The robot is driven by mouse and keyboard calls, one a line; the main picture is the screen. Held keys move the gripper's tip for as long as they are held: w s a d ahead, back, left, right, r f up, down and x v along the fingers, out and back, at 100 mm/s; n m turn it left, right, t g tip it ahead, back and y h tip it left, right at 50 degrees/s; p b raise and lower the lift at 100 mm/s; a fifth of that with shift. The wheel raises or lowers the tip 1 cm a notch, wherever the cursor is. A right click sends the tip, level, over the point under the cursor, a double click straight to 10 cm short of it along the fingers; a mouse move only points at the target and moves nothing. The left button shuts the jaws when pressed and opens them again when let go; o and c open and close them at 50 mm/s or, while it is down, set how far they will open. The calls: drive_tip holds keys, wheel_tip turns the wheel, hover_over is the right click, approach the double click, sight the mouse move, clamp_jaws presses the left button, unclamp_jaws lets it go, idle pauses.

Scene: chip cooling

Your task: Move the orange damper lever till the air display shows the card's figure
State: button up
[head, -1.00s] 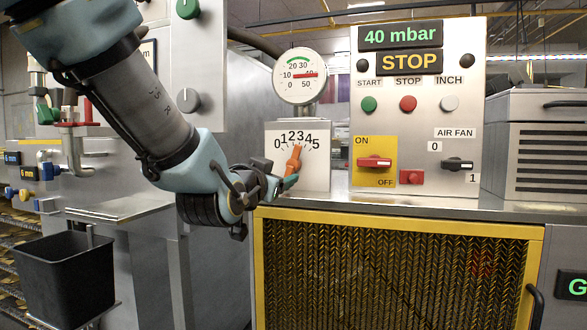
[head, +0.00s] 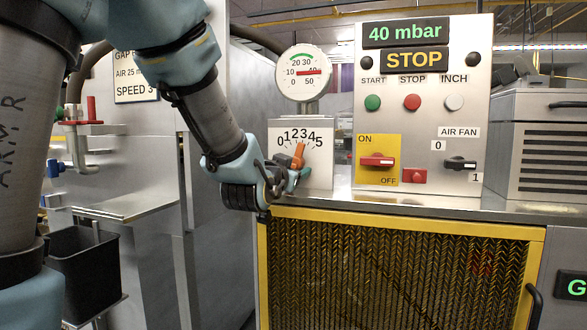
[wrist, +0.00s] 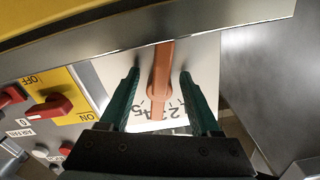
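The orange damper lever (head: 298,156) stands nearly upright on its white 0–5 scale plate (head: 322,172), pointing near the 3. The green air display (head: 404,33) reads 40 mbar. The card (head: 136,80) at the upper left is partly hidden by my arm; its lines read GAP 6, AIR 25 m (cut off) and SPEED 3. My gripper (head: 290,182) is at the lever's lower part. In the wrist view, my gripper's (wrist: 160,74) teal fingers stand apart on either side of the lever (wrist: 161,72), with gaps visible on both sides.
A round gauge (head: 302,72) above the plate has its red needle near 40. The control panel (head: 470,100) with buttons and red ON/OFF switch (head: 377,161) stands close to the right. A yellow-framed guard (head: 400,222) is below. A black bin (head: 88,270) hangs lower left.

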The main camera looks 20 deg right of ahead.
clamp_jaws()
drive_tip(key=shift+f+b, duration=0.15)
drive_tip(key=shift+b, duration=0.15)
drive_tip(key=shift+f+n+b, duration=0.1)
drive_tip(key=shift+n+b, duration=0.3)
drive_tip(key=shift+b, duration=0.15)
drive_tip(key=shift+s+n+b, duration=0.1)
drive_tip(key=shift+n+b, duration=0.8)
drive_tip(key=shift+b, duration=0.3)
drive_tip(key=shift+d+r+n+b, duration=0.2)
drive_tip(key=shift+n+b, duration=0.55)
drive_tip(key=shift+n, duration=0.25)
drive_tip(key=shift+o, duration=0.6)
unclamp_jaws()
drive_tip(key=b+v, duration=0.2)
drive_tip(key=v, duration=0.9)
